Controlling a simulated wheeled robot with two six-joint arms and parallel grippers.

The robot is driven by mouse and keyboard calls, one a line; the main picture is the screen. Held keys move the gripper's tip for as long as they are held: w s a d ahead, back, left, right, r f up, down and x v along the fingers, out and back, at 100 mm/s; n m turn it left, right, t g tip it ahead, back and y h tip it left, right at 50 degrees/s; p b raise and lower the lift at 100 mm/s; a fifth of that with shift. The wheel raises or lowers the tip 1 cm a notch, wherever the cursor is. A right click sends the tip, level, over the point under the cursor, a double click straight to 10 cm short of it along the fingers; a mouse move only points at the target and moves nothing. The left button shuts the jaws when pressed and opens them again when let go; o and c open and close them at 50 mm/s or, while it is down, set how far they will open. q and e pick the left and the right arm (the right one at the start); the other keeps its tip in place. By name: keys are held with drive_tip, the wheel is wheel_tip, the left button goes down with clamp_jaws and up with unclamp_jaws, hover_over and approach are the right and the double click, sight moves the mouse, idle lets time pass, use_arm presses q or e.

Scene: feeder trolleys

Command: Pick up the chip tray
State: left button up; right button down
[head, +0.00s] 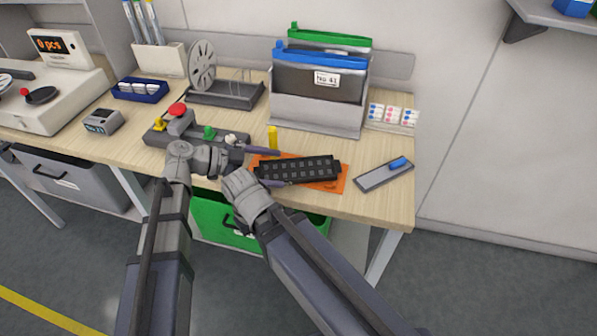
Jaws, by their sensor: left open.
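The chip tray (310,168) is a black tray with rows of small square pockets. It lies on an orange mat (335,183) near the front edge of the wooden bench. My left gripper (283,168) is open at the tray's left end. One finger is on the far side of the tray and the other on the near side. I cannot tell whether the fingers touch it. An arm link of mine partly covers the view of the gripper's body.
A yellow peg (273,138) stands just behind the mat. A control box with a red button (177,110) is to the left. A grey plate with a blue item (384,175) lies to the right. A file holder (315,112) stands behind. A green bin (215,218) is below.

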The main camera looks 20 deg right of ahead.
sight(300, 169)
use_arm(q)
drive_tip(key=shift+d+f, duration=0.15)
drive_tip(key=shift+d, duration=0.15)
drive_tip(key=b+x, duration=0.1)
drive_tip(key=x, duration=0.4)
drive_tip(key=shift+d+b, duration=0.15)
drive_tip(key=shift+b, duration=0.15)
drive_tip(key=c, duration=1.4)
wheel_tip(300, 169, up, 10)
drive_tip(key=p, duration=1)
drive_tip(key=shift+r, duration=0.2)
drive_tip(key=shift+w, duration=0.1)
